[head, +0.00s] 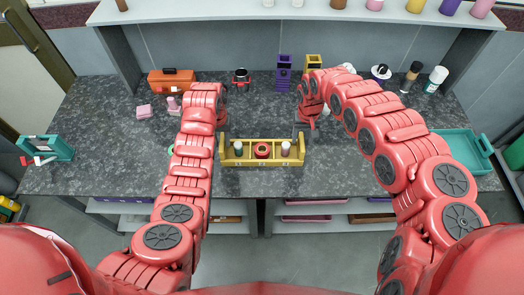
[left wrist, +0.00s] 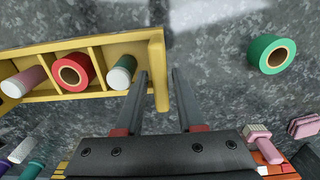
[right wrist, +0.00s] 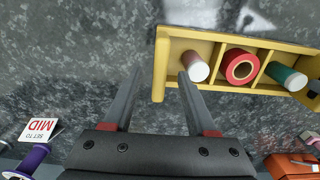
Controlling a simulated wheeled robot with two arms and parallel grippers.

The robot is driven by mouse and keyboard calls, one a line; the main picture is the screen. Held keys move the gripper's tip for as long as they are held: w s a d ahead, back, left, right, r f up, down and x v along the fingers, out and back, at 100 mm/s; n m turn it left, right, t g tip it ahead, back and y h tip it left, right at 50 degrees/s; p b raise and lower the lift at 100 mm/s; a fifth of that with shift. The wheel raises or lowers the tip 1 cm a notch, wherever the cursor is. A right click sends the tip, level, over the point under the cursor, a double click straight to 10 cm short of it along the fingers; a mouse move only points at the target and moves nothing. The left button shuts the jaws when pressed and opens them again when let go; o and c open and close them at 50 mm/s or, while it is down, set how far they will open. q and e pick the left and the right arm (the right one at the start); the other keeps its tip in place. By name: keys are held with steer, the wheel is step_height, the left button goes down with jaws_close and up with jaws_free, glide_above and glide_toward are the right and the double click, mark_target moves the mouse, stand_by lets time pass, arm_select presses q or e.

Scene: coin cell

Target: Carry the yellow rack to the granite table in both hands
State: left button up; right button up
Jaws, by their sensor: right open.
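The yellow rack (head: 262,161) is near the front edge of the grey speckled granite table (head: 110,115). Its compartments hold a green bottle with a white cap (head: 238,148), a red tape roll (head: 262,150) and a pink bottle with a white cap (head: 285,149). My left gripper (left wrist: 158,72) is open at the rack's left end in the head view; the end wall shows between its fingers in the left wrist view. My right gripper (right wrist: 160,75) is open at the other end, that end wall showing between its fingers. I cannot tell whether the fingers touch the rack.
A green tape roll (left wrist: 271,54) lies beside the left arm. An orange toolbox (head: 172,82), a purple holder (head: 284,72) and a yellow holder (head: 313,62) stand at the back. A teal rack (head: 50,148) is at left, a teal tray (head: 462,150) at right.

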arm_select(q)
steer(key=shift+f, duration=2.1)
arm_select(e)
steer(key=shift+f, duration=2.2)
arm_select(q)
steer(key=c, duration=0.5)
arm_select(e)
steer(key=c, duration=0.5)
arm_select(q)
jaws_close()
arm_select(e)
jaws_close()
